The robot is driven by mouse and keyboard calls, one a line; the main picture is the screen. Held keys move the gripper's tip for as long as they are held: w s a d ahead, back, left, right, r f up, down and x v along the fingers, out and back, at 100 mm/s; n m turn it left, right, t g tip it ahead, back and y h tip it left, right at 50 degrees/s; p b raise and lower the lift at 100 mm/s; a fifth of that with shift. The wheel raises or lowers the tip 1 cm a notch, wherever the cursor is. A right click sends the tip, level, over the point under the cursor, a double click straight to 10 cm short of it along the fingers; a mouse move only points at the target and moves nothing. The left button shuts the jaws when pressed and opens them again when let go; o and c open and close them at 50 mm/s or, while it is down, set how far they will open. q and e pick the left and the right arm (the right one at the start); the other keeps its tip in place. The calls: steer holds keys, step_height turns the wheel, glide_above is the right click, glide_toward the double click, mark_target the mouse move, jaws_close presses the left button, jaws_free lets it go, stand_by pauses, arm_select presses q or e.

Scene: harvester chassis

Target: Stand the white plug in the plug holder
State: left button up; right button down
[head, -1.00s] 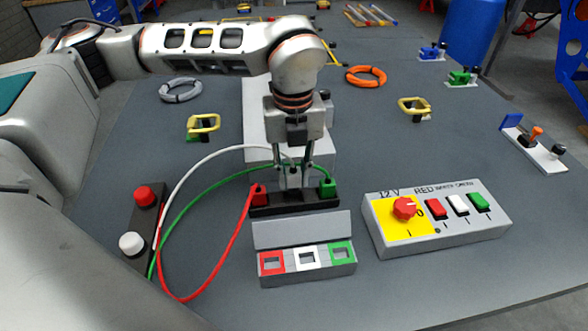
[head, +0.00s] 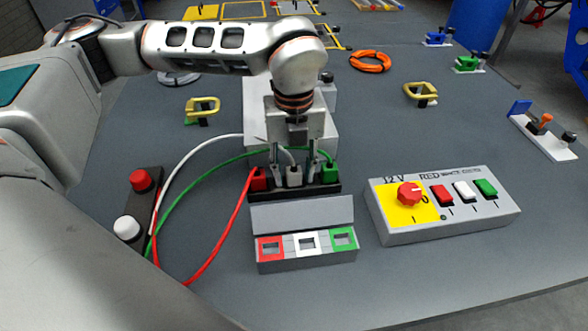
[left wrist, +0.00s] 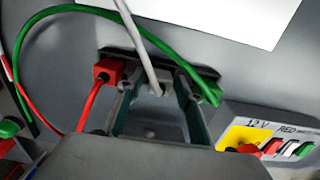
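The white plug (head: 294,178) stands upright in the middle of the black plug holder (head: 318,194), between the red plug (head: 259,179) and the green plug (head: 331,173). Its white cable rises from its top. My left gripper (head: 295,178) points straight down over the holder, with one finger on each side of the white plug. In the left wrist view the fingers (left wrist: 157,100) are spread, with gaps beside the white plug (left wrist: 157,84). The plug's lower end is hidden in the holder. My right gripper is not in view.
A grey box with red, white and green framed openings (head: 306,266) stands in front of the holder. The 12 V switch box (head: 440,225) is to the right. White, green and red cables arc left to a black block with two buttons (head: 142,205).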

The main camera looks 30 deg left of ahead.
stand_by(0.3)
arm_select(q)
step_height(320, 180, up, 12)
stand_by(0.5)
stand_by(0.8)
